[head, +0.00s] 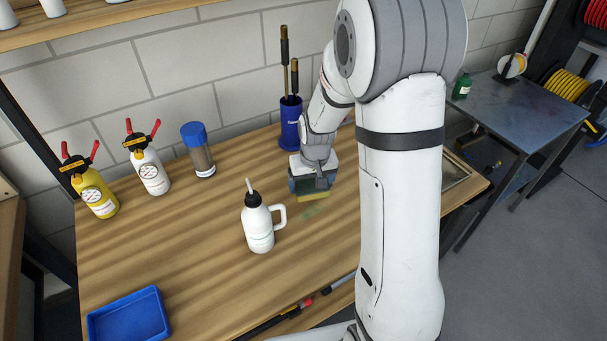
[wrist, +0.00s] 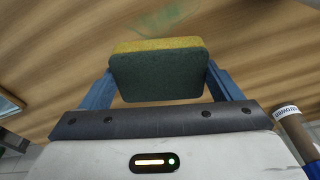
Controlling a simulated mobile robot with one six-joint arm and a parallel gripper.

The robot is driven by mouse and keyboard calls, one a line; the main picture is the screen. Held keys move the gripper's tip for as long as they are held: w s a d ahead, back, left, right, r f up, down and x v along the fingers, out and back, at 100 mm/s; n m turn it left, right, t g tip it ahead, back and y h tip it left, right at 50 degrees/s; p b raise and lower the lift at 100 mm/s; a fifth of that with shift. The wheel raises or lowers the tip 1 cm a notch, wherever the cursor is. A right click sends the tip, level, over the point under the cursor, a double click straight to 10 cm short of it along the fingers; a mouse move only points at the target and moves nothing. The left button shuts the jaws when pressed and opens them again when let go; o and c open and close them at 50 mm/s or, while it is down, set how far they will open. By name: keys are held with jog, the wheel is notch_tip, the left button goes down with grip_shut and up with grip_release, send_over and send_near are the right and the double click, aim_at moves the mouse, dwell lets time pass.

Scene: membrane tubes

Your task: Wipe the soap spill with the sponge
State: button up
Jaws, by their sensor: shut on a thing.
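My gripper (wrist: 158,85) is shut on the sponge (wrist: 158,75), which has a dark green face and a yellow side. In the head view the sponge (head: 314,196) shows as a yellow strip under my gripper (head: 312,186), low over the wooden table. Whether it touches the table I cannot tell. The soap spill (head: 314,210) is a faint green smear on the table just in front of the sponge. It also shows in the wrist view as a pale green patch (wrist: 160,18) beyond the sponge's yellow side.
A white bottle with a handle (head: 259,225) stands left of the spill. A blue holder with tools (head: 291,122) stands behind my gripper.

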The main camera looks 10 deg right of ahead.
jog(key=shift+r+p, duration=0.6)
jog(key=shift+r, duration=0.7)
